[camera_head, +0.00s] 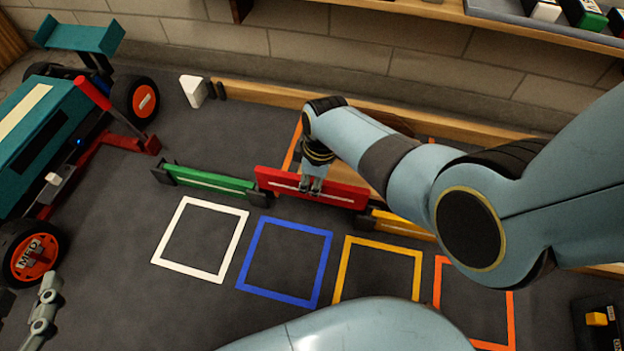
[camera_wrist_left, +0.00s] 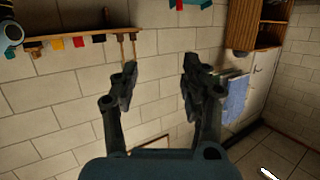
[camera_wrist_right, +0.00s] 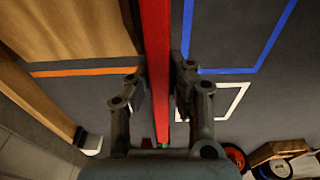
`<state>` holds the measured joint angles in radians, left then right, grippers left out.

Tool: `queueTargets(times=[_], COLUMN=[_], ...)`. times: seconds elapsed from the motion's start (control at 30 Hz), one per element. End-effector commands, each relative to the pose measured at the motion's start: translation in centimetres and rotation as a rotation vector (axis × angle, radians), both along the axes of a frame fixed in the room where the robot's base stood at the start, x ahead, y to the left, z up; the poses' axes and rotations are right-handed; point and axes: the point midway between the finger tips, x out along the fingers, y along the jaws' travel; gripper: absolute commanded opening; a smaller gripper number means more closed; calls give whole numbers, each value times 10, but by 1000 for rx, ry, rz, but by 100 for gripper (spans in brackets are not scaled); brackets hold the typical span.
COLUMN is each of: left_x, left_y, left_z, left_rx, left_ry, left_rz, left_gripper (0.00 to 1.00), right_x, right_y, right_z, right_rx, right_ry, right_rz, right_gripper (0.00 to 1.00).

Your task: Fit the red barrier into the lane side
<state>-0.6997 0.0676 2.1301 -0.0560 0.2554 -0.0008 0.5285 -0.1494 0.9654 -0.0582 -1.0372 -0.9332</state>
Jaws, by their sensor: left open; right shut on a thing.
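The red barrier (camera_head: 335,193) is a long red bar with a pale stripe, standing between the green barrier (camera_head: 208,181) and the yellow barrier (camera_head: 402,224) in the head view. My right gripper (camera_head: 312,187) is shut on its upper middle part. In the right wrist view the red barrier (camera_wrist_right: 157,60) runs between both fingers (camera_wrist_right: 157,90). The red barrier's lower edge is partly hidden, so I cannot tell whether it is seated. My left gripper (camera_wrist_left: 158,75) is open and empty, pointing at a brick wall; part of it shows at the head view's lower left.
White (camera_head: 158,248), blue (camera_head: 322,279), yellow (camera_head: 340,283) and orange (camera_head: 512,320) square outlines lie in front of the barriers. A teal racecar (camera_head: 60,120) stands at left. A wooden rail (camera_head: 270,96) runs along the back wall. A dark box (camera_head: 598,330) sits at lower right.

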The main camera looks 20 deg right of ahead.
Motion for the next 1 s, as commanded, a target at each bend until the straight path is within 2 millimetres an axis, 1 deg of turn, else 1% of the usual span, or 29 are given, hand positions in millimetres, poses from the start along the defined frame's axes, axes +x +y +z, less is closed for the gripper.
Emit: queueTargets(times=[0.27, 1.0], left_x=[-1, -11], left_y=[0, 1], left_z=[-1, -16], left_rx=[0, 0], left_ry=[3, 65], left_rz=[0, 7], left_gripper=[46, 46], right_x=[0, 0], right_y=[0, 0], right_z=[0, 0], right_rx=[0, 0], right_ry=[0, 0], right_rz=[0, 0], right_gripper=[0, 0])
